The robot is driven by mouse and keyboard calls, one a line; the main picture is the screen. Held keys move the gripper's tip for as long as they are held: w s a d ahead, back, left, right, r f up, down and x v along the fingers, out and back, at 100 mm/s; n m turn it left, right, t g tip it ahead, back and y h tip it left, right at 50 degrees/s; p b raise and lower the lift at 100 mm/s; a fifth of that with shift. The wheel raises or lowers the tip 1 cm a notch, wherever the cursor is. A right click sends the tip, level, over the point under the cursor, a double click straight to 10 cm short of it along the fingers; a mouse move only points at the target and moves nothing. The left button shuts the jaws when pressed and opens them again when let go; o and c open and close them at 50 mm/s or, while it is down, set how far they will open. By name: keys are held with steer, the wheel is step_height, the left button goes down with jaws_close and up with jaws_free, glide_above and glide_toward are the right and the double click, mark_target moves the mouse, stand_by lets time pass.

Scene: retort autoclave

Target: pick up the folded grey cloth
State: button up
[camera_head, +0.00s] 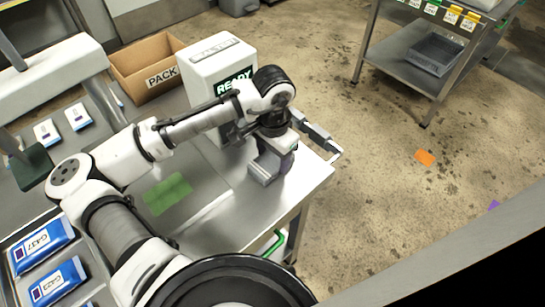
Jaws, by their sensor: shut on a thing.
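My gripper (266,168) is over the right end of the steel table, pointing down. It is shut on a small grey thing (263,174), which I take to be the folded grey cloth. The hand covers much of it, so its full shape is hidden. It is low, at or just above the table top; I cannot tell whether it touches. No other folded grey cloth shows.
A white box with a green READY display (215,72) stands just behind my gripper. An open carton (147,68) is behind left. A green patch (168,194) lies on the steel table (225,226). Blue packs (42,244) sit at left. A cart (400,62) stands apart.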

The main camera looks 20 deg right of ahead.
mark_target(273, 158)
step_height(273, 158, up, 20)
steer(key=b, duration=0.1)
steer(key=shift+b, duration=0.35)
steer(key=shift+f, duration=0.1)
